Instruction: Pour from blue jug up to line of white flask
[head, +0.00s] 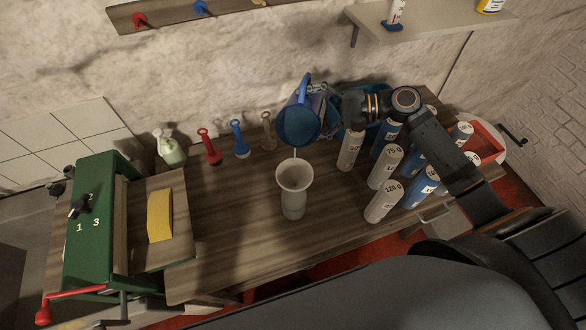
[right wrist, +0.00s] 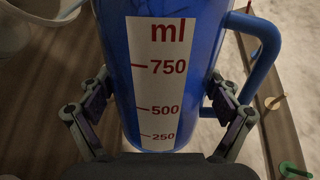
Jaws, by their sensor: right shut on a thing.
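The blue jug (head: 298,122) is held tilted above the table, with its mouth toward the white flask (head: 293,200). A thin pale streak shows between the jug's lip and the flask's wide mouth. The flask stands upright on the table; its line and the level inside cannot be made out. My right gripper (head: 327,108) is shut around the jug from the right. In the right wrist view, the fingers of my right gripper (right wrist: 163,92) press both sides of the jug (right wrist: 213,60), beside its ml scale. The flask's rim (right wrist: 50,18) shows at upper left. My left gripper is not in view.
Several white and blue cylinders (head: 383,200) stand right of the flask. A blue bin (head: 345,92) is behind my right gripper.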

